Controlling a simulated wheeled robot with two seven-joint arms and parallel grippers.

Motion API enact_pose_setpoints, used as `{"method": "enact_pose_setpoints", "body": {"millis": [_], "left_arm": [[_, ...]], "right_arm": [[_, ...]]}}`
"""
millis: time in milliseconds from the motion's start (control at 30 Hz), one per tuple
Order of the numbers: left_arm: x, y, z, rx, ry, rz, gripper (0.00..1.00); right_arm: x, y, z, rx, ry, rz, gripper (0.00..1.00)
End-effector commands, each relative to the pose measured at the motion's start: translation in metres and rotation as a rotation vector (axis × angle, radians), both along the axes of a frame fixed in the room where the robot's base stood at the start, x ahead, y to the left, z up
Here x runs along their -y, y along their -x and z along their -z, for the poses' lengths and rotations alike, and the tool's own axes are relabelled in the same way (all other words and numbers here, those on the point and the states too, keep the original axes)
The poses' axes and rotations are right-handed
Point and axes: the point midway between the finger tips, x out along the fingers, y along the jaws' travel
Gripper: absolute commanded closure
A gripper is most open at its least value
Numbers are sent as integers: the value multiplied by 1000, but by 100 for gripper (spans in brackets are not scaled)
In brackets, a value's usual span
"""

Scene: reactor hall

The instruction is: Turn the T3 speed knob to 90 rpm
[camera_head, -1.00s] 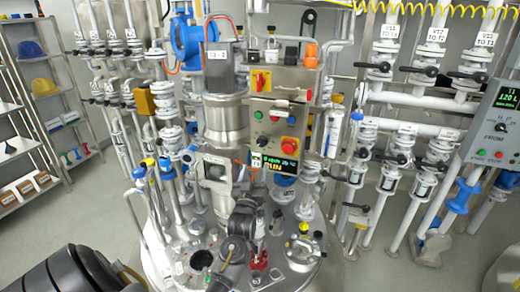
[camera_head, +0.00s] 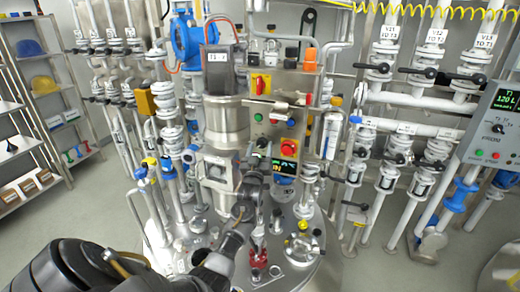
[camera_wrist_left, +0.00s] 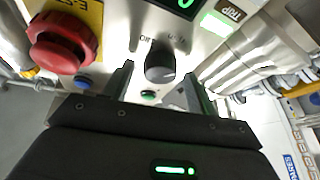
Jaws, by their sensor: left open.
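The T3 speed knob is a dark round knob on the grey control panel. In the left wrist view the knob (camera_wrist_left: 160,64) lies between my two fingertips, with printed marks around it that are too blurred to read. My left gripper (camera_wrist_left: 158,76) is open, with a finger on each side of the knob and a gap on both sides. In the head view my left gripper (camera_head: 254,166) is in front of the panel's lower left and covers part of the lit display (camera_head: 284,168). The knob's pointer angle cannot be read. My right gripper is not in view.
A red emergency stop (camera_wrist_left: 62,43) sits close beside the left finger in the wrist view. A green button (camera_wrist_left: 148,95) and a blue button (camera_wrist_left: 84,83) are near the fingers. The vessel lid (camera_head: 310,272) with fittings stands below the panel. Pipes and valves crowd both sides.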

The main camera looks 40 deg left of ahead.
Motion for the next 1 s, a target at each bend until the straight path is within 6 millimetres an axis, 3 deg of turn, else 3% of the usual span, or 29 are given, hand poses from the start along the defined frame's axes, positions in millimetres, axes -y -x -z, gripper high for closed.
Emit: {"method": "enact_pose_setpoints", "body": {"millis": [133, 467, 767, 1000], "left_arm": [[0, 0, 0, 0, 0, 0, 45], [0, 0, 0, 0, 0, -1, 87], [-1, 1, 1, -15, -45, -2, 87], [-3, 1, 2, -65, -188, -2, 86]], "right_arm": [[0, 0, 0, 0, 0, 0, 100], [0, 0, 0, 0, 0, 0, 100], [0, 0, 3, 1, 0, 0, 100], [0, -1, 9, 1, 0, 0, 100]]}}
